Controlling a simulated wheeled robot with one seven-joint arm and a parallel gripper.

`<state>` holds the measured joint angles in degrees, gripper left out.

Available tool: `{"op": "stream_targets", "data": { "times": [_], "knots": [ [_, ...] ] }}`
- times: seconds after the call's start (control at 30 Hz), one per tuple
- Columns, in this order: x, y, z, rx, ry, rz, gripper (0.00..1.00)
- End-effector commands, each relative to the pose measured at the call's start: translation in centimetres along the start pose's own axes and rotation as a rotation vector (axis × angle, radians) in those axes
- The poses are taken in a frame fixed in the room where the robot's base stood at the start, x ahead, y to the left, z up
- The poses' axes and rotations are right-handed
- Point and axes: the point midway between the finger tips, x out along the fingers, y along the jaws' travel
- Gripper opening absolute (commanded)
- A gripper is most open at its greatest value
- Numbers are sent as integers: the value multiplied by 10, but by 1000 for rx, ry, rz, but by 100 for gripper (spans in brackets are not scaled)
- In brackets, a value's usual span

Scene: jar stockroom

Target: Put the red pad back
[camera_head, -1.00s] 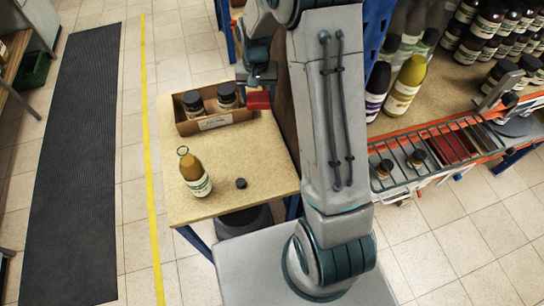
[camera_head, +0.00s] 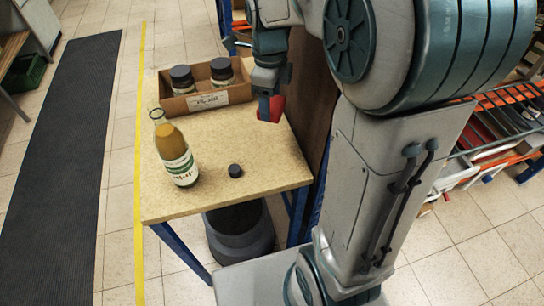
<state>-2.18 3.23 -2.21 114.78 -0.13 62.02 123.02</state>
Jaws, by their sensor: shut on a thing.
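The red pad (camera_head: 275,109) is held at the end of my gripper (camera_head: 266,101), above the back right part of the small wooden table (camera_head: 240,180). My gripper is shut on the pad, to the right of the cardboard box. The fingertips are small in view and partly covered by the pad and my wrist.
A cardboard box (camera_head: 208,101) with two dark-lidded jars stands at the table's back. A bottle (camera_head: 177,150) without a lid stands at the left, and a black cap (camera_head: 235,171) lies beside it. The table's front right is clear.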

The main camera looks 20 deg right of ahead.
Motion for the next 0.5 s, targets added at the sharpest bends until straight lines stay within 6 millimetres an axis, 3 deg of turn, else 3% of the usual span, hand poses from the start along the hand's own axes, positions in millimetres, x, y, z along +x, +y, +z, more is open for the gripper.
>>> {"op": "stream_targets", "data": {
  "times": [0.03, 0.27, 0.5],
  "knots": [
    [8, 3, -2, 56, -3, -2, 41],
    [13, 10, -6, 202, -3, 3, 41],
    [56, 11, -7, 212, -1, 5, 41]
  ]
}}
